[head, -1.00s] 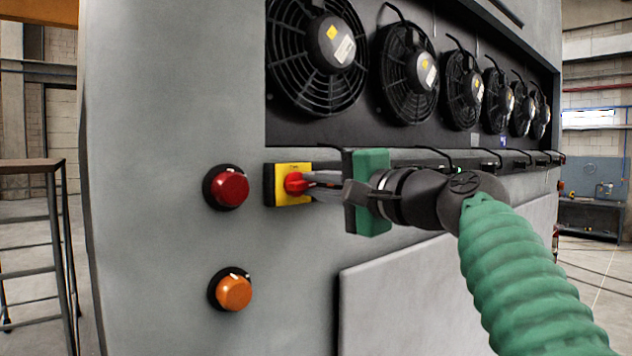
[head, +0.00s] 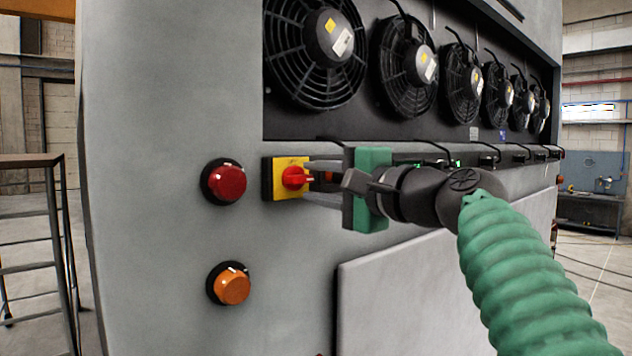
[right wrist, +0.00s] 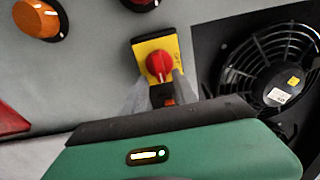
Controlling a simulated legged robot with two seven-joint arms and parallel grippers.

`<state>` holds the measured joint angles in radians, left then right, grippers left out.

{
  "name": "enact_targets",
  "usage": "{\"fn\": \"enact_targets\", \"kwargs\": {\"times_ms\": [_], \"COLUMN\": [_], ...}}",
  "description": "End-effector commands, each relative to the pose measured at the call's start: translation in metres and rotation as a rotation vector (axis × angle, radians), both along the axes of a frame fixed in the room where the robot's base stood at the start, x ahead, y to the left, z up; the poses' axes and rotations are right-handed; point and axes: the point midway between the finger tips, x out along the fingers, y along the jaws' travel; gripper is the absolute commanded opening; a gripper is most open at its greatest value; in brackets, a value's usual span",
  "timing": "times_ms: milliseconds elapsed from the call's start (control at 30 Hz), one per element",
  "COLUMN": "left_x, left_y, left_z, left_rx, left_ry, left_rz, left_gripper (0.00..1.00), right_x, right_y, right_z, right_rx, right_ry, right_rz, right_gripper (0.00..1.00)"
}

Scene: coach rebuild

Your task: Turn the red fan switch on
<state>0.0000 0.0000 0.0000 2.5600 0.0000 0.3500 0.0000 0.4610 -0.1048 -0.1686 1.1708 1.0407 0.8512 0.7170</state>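The red fan switch (head: 294,178) is a red rotary knob on a yellow plate (head: 279,164), mounted on the grey panel left of centre in the head view. It also shows in the right wrist view (right wrist: 159,63), just beyond the fingertips. My right gripper (head: 308,181) is open, with one finger above and one below the knob's level. In the right wrist view its fingers (right wrist: 160,84) lie on either side of the knob's near edge. Whether they touch the knob I cannot tell. My left gripper is not in view.
A round red button (head: 227,183) sits left of the switch, and an orange one (head: 233,287) lies below it. A row of black fans (head: 316,50) fills the recess above. A raised grey panel (head: 420,290) is below my gripper. A metal stand (head: 35,161) is at far left.

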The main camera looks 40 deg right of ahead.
Motion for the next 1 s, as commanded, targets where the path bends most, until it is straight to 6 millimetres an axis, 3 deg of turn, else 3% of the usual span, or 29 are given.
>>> {"fn": "enact_targets", "kwargs": {"times_ms": [267, 367, 800, 1000], "left_x": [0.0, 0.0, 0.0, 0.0], "left_y": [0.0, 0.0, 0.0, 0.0], "left_z": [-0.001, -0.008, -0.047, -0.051], "left_rx": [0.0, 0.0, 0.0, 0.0], "left_ry": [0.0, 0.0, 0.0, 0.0], "left_rz": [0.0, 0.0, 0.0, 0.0], "left_gripper": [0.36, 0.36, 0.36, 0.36], "right_x": [-0.002, -0.012, -0.13, -0.162], "right_y": [0.0, -0.001, -0.012, -0.015], "right_z": [0.001, -0.001, -0.002, -0.001], "right_rx": [-0.002, -0.002, -0.001, 0.0], "right_ry": [-0.003, -0.005, -0.004, -0.002], "right_rz": [0.0, -0.001, -0.001, 0.0], "right_gripper": [0.34, 0.34, 0.34, 0.34]}}
